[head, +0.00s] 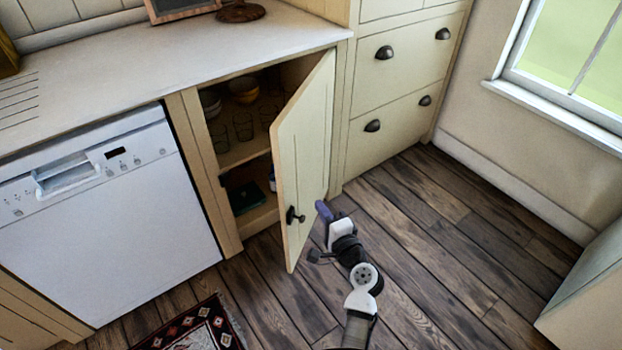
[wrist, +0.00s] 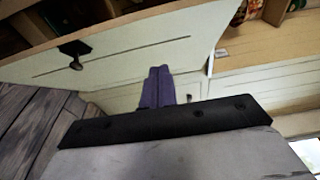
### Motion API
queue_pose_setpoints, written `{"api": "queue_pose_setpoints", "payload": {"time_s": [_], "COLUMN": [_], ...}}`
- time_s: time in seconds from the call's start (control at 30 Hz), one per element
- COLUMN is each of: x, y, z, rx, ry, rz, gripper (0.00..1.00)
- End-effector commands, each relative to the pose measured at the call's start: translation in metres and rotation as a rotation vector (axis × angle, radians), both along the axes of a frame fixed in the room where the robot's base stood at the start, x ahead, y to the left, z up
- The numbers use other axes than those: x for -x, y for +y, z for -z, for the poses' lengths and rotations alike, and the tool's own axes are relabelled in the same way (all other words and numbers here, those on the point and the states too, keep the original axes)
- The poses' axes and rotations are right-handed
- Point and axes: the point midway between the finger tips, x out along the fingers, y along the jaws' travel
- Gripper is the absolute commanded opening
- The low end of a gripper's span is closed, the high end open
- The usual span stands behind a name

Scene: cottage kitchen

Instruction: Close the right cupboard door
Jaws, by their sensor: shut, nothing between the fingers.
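The right cupboard door (head: 306,145) is cream-coloured and stands open, hinged on its right side and swung out over the floor. Its dark knob (head: 293,215) is near the free edge, on the face turned toward the head camera. In the wrist view the door (wrist: 130,52) fills the upper left, with the knob (wrist: 75,55) showing. My gripper (head: 322,209) has purple fingers, shut and empty. It is low, to the right of the door's outer face. In the wrist view the fingertips (wrist: 157,72) appear close to that face; I cannot tell whether they touch it.
The open cupboard holds bowls (head: 243,90), several glasses (head: 243,125) and a dark green item (head: 246,197). A white dishwasher (head: 100,215) stands left, a drawer unit (head: 398,85) right. A patterned rug (head: 195,328) lies in front. The wooden floor (head: 450,240) to the right is clear.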

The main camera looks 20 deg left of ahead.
Motion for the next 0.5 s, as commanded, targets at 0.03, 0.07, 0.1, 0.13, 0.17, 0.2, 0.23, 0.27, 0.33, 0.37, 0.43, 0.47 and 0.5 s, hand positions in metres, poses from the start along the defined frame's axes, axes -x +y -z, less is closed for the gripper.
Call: {"api": "queue_pose_setpoints", "payload": {"time_s": [0.03,0.07,0.1,0.13,0.17,0.2,0.23,0.27,0.33,0.37,0.43,0.47,0.5], "x": [-0.003,-0.005,-0.009,-0.013,-0.017,-0.023,-0.027,-0.032,-0.044,-0.049,-0.06,-0.065,-0.071], "y": [0.003,0.005,0.009,0.012,0.015,0.02,0.025,0.029,0.04,0.044,0.054,0.059,0.064], "z": [-0.001,-0.001,-0.002,-0.002,-0.003,-0.004,-0.004,-0.004,-0.004,-0.004,-0.004,-0.004,-0.004], "rx": [-0.002,-0.003,-0.002,-0.001,-0.001,-0.002,-0.002,-0.001,0.0,-0.001,0.001,0.0,0.001], "ry": [0.002,0.001,-0.001,-0.002,-0.002,-0.002,-0.002,-0.003,-0.003,-0.004,-0.003,-0.004,-0.003], "rz": [-0.002,-0.003,-0.003,-0.003,-0.003,-0.004,-0.003,-0.004,-0.004,-0.003,-0.003,-0.003,-0.003], "gripper": [0.0,0.0,0.0,0.0,0.0,0.0,0.0,0.0,0.0,0.0,0.0,0.0,0.0]}}
